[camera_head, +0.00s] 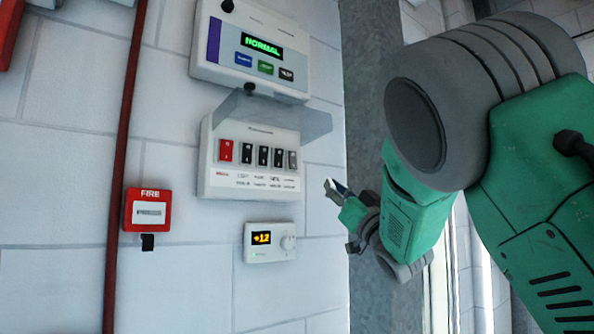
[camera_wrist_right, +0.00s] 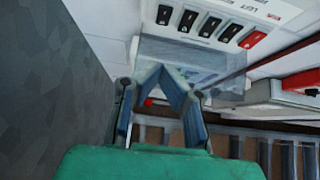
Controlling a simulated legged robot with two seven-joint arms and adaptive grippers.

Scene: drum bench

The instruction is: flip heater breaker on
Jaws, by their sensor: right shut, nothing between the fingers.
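The white breaker panel (camera_head: 250,188) is on the wall in the head view, with its clear cover (camera_head: 290,115) raised. It has a row of rocker switches: a red one (camera_head: 225,150) at the left, then several black ones, with the rightmost (camera_head: 292,159) looking greyer. Labels are too small to read, so I cannot tell which is the heater breaker. My right gripper (camera_head: 332,186) is shut and empty, just right of the panel and apart from it. In the right wrist view its fingers (camera_wrist_right: 165,78) converge below the switch row (camera_wrist_right: 200,23). My left gripper is out of view.
A control box reading NORMAL (camera_head: 213,50) is above the panel, a thermostat (camera_head: 262,254) below it. A red FIRE box (camera_head: 148,210) and a red pipe (camera_head: 122,150) are at left. A grey pillar (camera_head: 362,80) stands right of the wall.

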